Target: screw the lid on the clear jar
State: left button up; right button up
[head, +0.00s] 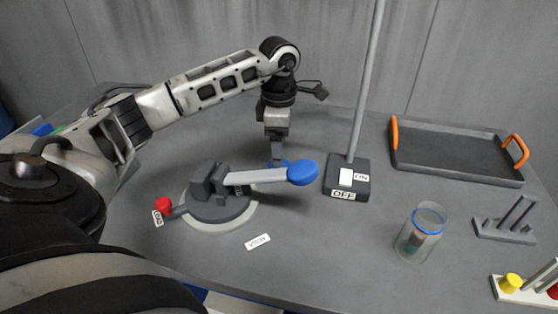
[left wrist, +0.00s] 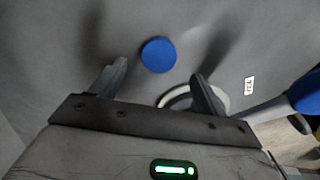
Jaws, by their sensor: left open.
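The clear jar (head: 412,243) stands upright on the right half of the table, with a blue ring at its open top and something reddish and greenish inside. A round blue lid (left wrist: 159,54) lies on the table in the left wrist view. In the head view it is mostly hidden behind the lever, with a sliver of blue (head: 276,163) showing under my left gripper (head: 277,152). My left gripper points down over the lid, open and empty. In the left wrist view the lid appears just beyond the gap between its fingers (left wrist: 160,72). My right gripper is not in view.
A vise (head: 215,207) with a blue-knobbed lever (head: 255,177) sits close in front of my left gripper. A tray (head: 450,151), a grey rack (head: 503,229) and a peg board (head: 510,288) occupy the right side.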

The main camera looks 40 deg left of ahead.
pick_arm(q)
notch_tip(320, 180, down, 5)
jog(key=shift+w+f+p, duration=0.1)
jog(key=shift+f+p, duration=0.05)
jog(key=shift+p, duration=0.35)
jog(key=c, duration=1.1)
notch_tip(320, 180, up, 10)
jog(key=shift+r+b, duration=0.1)
jog(key=shift+b, duration=0.3)
